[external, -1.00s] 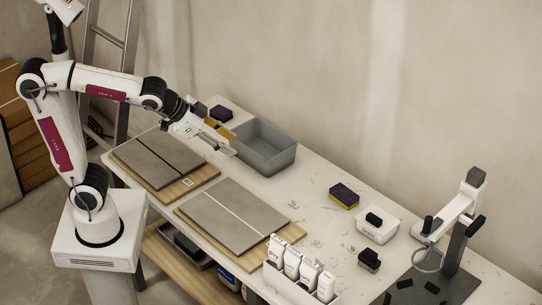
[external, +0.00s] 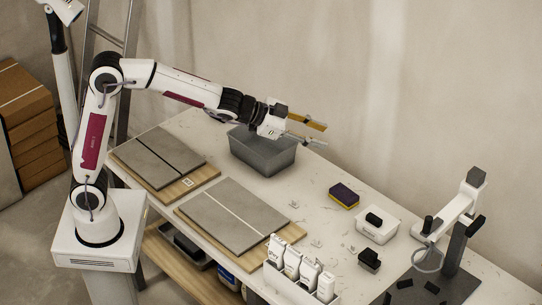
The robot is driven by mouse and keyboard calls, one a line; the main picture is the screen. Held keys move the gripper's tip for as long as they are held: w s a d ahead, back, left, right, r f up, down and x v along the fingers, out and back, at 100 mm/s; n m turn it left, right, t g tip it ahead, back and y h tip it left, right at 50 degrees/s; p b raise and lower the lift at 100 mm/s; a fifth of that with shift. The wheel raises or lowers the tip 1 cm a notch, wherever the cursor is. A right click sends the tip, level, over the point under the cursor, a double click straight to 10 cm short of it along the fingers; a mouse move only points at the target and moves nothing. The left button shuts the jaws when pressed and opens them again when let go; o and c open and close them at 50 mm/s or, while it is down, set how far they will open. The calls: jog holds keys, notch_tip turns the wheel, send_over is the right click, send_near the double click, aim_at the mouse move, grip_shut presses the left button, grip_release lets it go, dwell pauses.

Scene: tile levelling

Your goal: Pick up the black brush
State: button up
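A small black block with a raised top (external: 369,259), which looks like the black brush, sits on the white table at the right. It is in front of a white tub (external: 378,232) that has another black piece (external: 374,219) on its top. I cannot tell for sure which black piece is the brush. My gripper (external: 322,137) is above the right end of the grey bin, well to the left of and behind these things. Its two long flat fingers, one yellowish and one grey, are spread apart with nothing seen between them.
A grey bin (external: 262,160) stands below my gripper. Two tiled boards (external: 160,156) (external: 235,214) lie at the left and middle. White tubes (external: 292,262) stand in front; a stand (external: 455,240) is at the right.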

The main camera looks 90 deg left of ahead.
jog(key=w+d+f+m+h, duration=0.35)
jog(key=w+f+h, duration=0.25)
jog(key=w+f, duration=0.75)
jog(key=m+g+h, duration=0.2)
jog(key=m+h, duration=0.1)
jog(key=h, duration=0.3)
send_near(368, 250)
jog(key=x, duration=0.3)
jog(key=shift+w+d, duration=0.15)
jog(key=shift+x, duration=1.3)
jog(key=shift+w+d, duration=0.1)
jog(key=shift+x, duration=2.45)
jog(key=shift+f, duration=0.1)
